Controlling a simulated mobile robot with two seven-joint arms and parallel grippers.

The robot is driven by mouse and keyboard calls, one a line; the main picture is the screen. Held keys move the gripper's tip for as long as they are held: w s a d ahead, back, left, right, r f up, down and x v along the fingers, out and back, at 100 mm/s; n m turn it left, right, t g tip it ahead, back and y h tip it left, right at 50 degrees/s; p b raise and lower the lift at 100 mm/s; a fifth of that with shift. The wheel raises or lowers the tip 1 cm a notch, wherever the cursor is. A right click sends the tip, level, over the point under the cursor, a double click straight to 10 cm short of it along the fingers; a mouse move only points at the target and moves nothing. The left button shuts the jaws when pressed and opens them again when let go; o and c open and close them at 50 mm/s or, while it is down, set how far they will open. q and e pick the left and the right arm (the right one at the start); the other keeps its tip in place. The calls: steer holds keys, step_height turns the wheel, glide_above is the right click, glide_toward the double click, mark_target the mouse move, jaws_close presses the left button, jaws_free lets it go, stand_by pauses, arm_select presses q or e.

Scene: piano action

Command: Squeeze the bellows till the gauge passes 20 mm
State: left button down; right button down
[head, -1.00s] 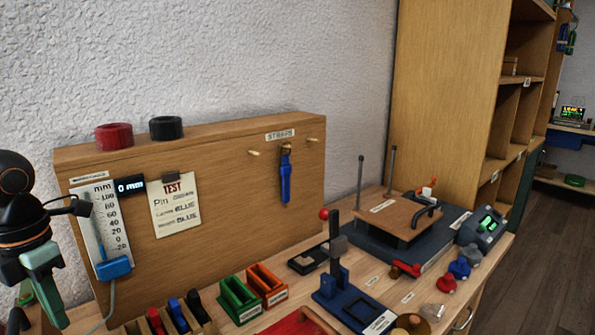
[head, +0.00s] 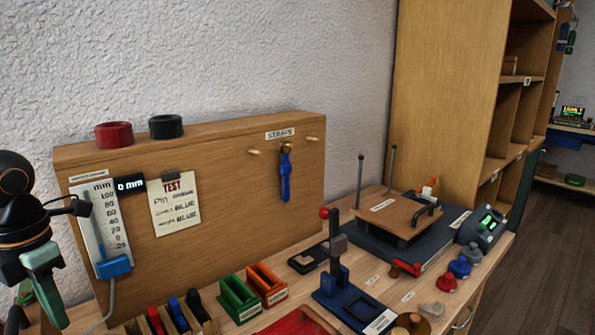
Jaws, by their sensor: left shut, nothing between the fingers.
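The manometer gauge (head: 104,225) is a white mm scale on the wooden back panel at left, with a blue block at its foot and a tube leading down. Its small display (head: 130,185) reads 0 mm. The bellows (head: 395,210) appears to be the wooden plate with a dark handle on a dark base, with two upright rods, at the right of the bench. My left gripper (head: 52,310), black with green fingers, is at the left edge beside the gauge, shut and empty, far from the bellows. My right gripper is out of view.
A lever press (head: 338,265) with a red knob stands in front of the bellows. Green (head: 240,298) and orange (head: 267,284) holders sit mid-bench. Several coloured weights and a device with a green display (head: 483,228) are at right. A blue strap (head: 285,177) hangs on the panel.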

arm_select(q)
step_height(320, 180, down, 6)
steer(key=b, duration=0.4)
steer(key=shift+b, duration=0.4)
steer(key=shift+s+a+r, duration=0.1)
stand_by(0.4)
steer(key=shift+s+a, duration=0.55)
steer(key=shift+a, duration=0.15)
steer(key=shift+s+a, duration=0.4)
steer(key=shift+a, duration=0.05)
stand_by(2.2)
steer(key=shift+s+a+b, duration=0.1)
steer(key=shift+b, duration=0.3)
stand_by(2.2)
stand_by(0.4)
